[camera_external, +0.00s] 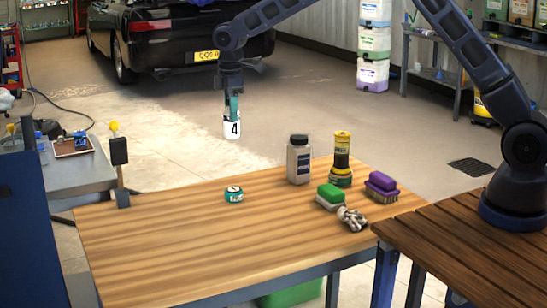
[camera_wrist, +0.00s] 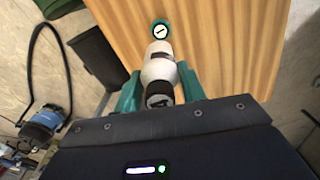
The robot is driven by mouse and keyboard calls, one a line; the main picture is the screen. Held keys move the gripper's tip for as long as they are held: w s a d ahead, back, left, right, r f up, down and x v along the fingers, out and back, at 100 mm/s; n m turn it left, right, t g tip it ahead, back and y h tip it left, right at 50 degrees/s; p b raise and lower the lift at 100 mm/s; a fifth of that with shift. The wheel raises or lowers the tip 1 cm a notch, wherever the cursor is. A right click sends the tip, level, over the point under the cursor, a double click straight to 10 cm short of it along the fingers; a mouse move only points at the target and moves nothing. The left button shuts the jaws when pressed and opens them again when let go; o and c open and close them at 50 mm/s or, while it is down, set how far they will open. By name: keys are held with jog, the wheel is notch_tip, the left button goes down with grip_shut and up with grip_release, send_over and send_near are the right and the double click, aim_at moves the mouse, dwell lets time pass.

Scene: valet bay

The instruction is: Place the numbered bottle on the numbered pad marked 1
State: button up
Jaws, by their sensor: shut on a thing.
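My gripper (camera_external: 233,106) is shut on a white bottle (camera_external: 231,127) with a black 4 on its side. It holds the bottle high above the far left part of the wooden table. The bottle (camera_wrist: 158,68) also shows in the wrist view between the teal fingers of my gripper (camera_wrist: 160,90). A small round teal thing with a white top (camera_external: 234,194) sits on the table below and apart from the bottle. In the wrist view this round thing (camera_wrist: 160,29) has a dark stroke like a 1 on top. I cannot tell if it is a flat pad or a tin.
The table's left and front are clear.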

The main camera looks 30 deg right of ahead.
notch_tip(320, 180, down, 16)
jog(key=shift+f, duration=0.15)
dwell(0.5)
jog(key=o, duration=1.1)
jog(key=shift+f, duration=0.1)
jog(key=shift+c, duration=0.2)
